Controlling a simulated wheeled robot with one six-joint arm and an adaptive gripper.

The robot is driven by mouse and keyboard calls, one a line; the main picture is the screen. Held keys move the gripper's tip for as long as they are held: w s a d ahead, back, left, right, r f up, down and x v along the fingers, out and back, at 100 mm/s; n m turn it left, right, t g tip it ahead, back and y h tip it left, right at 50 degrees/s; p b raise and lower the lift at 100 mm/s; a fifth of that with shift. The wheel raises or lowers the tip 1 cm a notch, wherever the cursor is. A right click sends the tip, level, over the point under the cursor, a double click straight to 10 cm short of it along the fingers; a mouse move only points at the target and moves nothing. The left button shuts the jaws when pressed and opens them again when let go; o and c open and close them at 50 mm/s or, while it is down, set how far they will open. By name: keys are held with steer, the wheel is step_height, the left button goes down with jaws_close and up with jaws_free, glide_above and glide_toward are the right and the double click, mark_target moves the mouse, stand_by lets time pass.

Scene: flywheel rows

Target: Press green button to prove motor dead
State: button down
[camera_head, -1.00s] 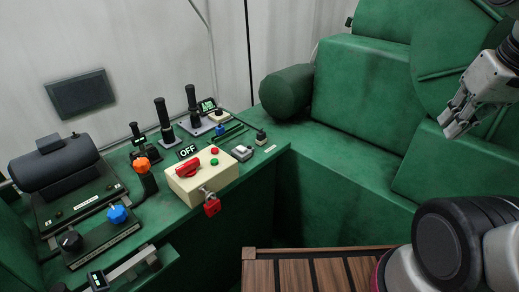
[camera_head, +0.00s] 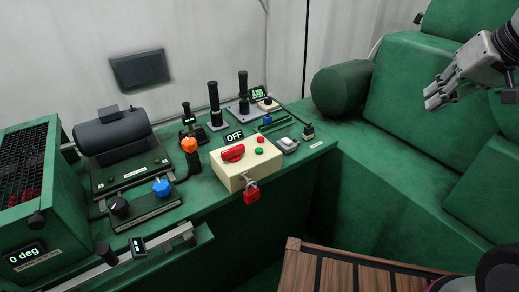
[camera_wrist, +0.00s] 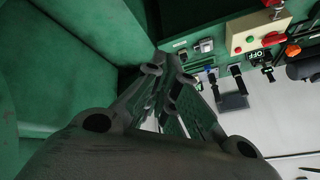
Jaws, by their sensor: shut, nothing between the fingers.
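The green button (camera_head: 259,151) is on the top of a cream box on the green bench, just below a red button (camera_head: 260,139). It also shows small in the wrist view (camera_wrist: 238,50). A red rotary handle (camera_head: 233,152) sits to its left, and a sign beside the box reads OFF (camera_head: 235,135). A red padlock (camera_head: 251,192) hangs on the box's front. My gripper (camera_head: 434,98) is at the upper right, well away from the box and above the green stepped housing. It is shut and empty; its fingers (camera_wrist: 165,75) point toward the bench in the wrist view.
Upright black levers (camera_head: 214,104) stand behind the box. Orange (camera_head: 189,145) and blue (camera_head: 161,187) knobs are left of it. A green cylinder (camera_head: 341,90) and stepped green housing (camera_head: 410,110) fill the right. A wooden slatted surface (camera_head: 345,272) lies at the front.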

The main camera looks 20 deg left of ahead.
steer(key=w+a+f+y, duration=0.1)
steer(key=w+a+f, duration=0.15)
steer(key=a, duration=0.65)
steer(key=w+a+f+y, duration=0.1)
steer(key=w+a, duration=0.2)
steer(key=a, duration=0.6)
steer(key=y, duration=0.2)
glide_above(262, 148)
step_height(262, 148, down, 7)
steer(key=shift+f, duration=0.1)
steer(key=shift+f, duration=4.35)
steer(key=shift+f, duration=0.4)
